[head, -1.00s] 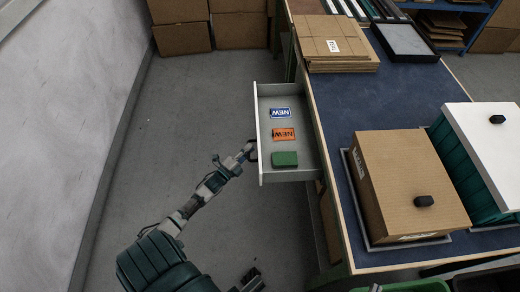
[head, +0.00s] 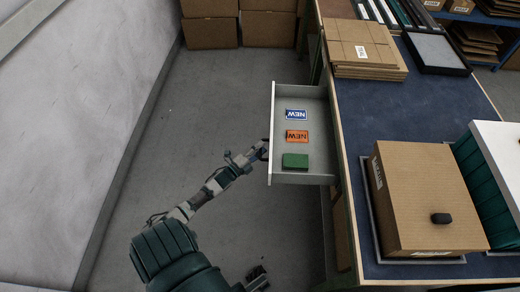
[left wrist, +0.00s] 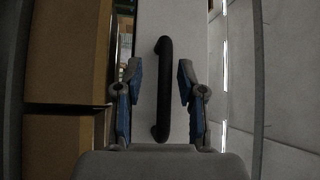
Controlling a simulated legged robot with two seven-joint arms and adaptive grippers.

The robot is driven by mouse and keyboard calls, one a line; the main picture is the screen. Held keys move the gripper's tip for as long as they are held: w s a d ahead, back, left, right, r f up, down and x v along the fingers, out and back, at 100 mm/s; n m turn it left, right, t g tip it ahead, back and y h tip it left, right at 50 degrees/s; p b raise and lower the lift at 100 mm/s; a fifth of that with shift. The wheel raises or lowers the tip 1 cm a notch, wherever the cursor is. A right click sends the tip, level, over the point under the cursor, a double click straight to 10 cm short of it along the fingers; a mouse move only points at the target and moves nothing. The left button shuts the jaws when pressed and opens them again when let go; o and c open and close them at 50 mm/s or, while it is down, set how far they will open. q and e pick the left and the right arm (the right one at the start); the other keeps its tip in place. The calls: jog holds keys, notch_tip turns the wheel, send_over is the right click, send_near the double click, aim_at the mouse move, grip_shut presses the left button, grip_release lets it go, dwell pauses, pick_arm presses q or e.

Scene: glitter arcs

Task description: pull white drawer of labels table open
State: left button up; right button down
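The white drawer (head: 304,178) sticks out from the left side of the blue-topped table (head: 385,118) in the head view. A blue NEW label (head: 296,115), an orange NEW label (head: 297,137) and a green block (head: 295,161) lie in it. My left gripper (head: 264,150) is at the drawer's front. In the left wrist view, its fingers (left wrist: 158,95) stand apart on either side of the black handle (left wrist: 163,90), with gaps visible. A dark gripper (head: 257,279), apparently my right one, shows low in the head view, away from the drawer; its finger state is unclear.
A cardboard box (head: 425,195) and a flat cardboard stack (head: 362,48) stand on the table. More cardboard boxes (head: 268,28) stand on the floor at the back. A pale wall (head: 80,110) is at the left. The floor (head: 205,105) between wall and drawer is clear.

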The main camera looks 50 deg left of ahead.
pick_arm(q)
jog(key=shift+r, duration=0.1)
jog(key=s+f, duration=0.1)
jog(key=s, duration=1.1)
jog(key=shift+d+f, duration=0.35)
jog(key=shift+f, duration=0.05)
